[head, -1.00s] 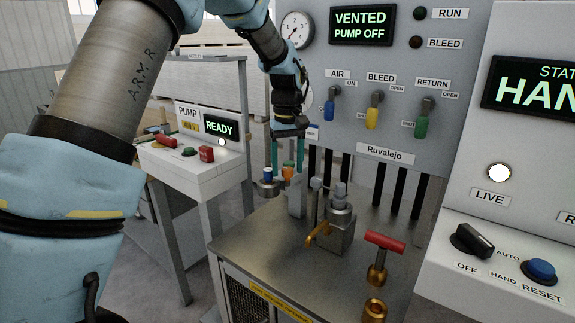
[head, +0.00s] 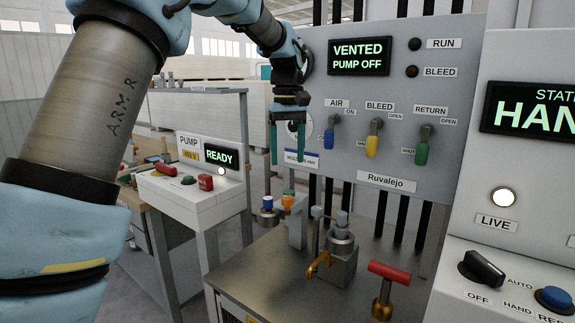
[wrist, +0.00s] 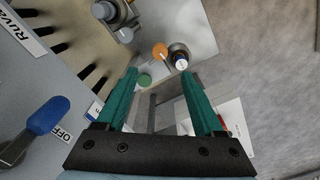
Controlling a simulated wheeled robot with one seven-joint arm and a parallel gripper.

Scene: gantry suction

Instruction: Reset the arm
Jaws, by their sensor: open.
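My gripper (head: 289,142) hangs from my arm with its two green fingers pointing down, in front of the left edge of the grey panel. The fingers are apart with nothing between them. In the wrist view my gripper (wrist: 158,82) also shows open and empty. Below it are the small capped fittings, one blue (head: 267,203) and one orange (head: 288,201), and the fingers are clear of them.
The grey panel (head: 470,150) with blue, yellow (head: 373,140) and green (head: 423,145) levers stands right of my gripper. A metal bench (head: 250,265) carries a brass-spouted valve (head: 342,250) and a red T-handle (head: 389,271). The pump box (head: 180,195) stands left. A control box with a blue button (head: 554,298) is right.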

